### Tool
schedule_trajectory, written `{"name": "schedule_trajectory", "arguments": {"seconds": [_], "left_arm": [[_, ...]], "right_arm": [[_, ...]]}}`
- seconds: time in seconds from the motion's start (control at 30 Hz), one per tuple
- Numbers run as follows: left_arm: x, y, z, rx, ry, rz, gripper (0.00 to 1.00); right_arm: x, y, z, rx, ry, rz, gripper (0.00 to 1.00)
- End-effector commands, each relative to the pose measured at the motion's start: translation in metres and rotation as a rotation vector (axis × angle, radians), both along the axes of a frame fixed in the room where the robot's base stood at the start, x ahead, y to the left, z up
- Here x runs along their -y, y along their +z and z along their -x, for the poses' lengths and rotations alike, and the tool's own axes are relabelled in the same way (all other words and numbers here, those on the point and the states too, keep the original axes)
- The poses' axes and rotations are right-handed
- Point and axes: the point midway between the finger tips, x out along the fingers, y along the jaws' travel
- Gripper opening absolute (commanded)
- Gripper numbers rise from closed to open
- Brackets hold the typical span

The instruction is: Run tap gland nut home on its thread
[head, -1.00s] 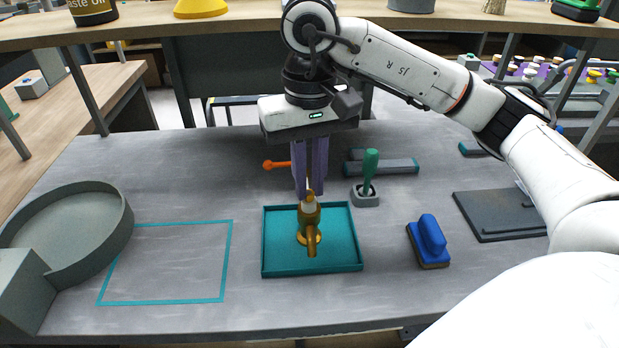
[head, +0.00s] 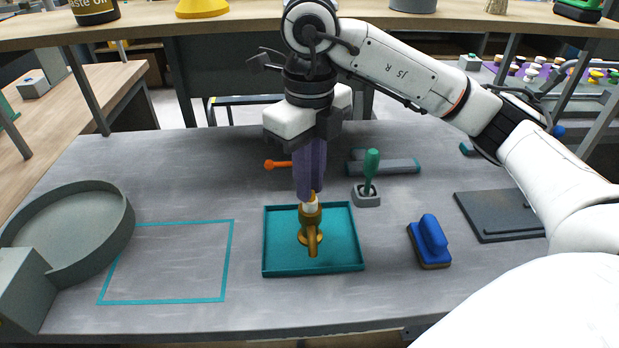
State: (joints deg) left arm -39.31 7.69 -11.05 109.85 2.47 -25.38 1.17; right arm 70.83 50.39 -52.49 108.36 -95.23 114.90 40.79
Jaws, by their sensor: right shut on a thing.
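The brass tap (head: 311,232) stands upright in the teal tray, its spout toward me. My right gripper (head: 311,198) points straight down over the tap, its purple fingers shut at the top of the tap around the gland nut. The fingers hide most of the nut, so I cannot tell how far down its thread it sits. A small pale part shows at the fingertips, just above the tap body. My left gripper is not in view.
The teal tray (head: 347,263) lies mid-bench. A green-handled tool in a grey holder (head: 367,199), a blue brush (head: 431,239) and a dark plate (head: 492,222) are to the right. An orange-ended tool (head: 277,164) lies behind. A grey round bin (head: 112,232) stands left, beside a teal outlined area (head: 225,262).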

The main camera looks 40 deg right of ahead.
Motion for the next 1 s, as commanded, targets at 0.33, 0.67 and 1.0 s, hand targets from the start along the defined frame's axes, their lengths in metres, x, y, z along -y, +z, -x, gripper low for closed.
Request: {"name": "schedule_trajectory", "arguments": {"seconds": [0.33,0.67,1.0], "left_arm": [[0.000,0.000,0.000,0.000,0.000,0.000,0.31],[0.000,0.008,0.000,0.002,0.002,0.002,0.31],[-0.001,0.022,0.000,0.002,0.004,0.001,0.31]], "right_arm": [[0.000,0.000,0.000,0.000,-0.014,0.000,0.35],[0.000,0.030,-0.001,0.004,-0.013,0.001,0.35],[0.000,0.089,0.000,0.002,-0.015,0.002,0.35]]}}
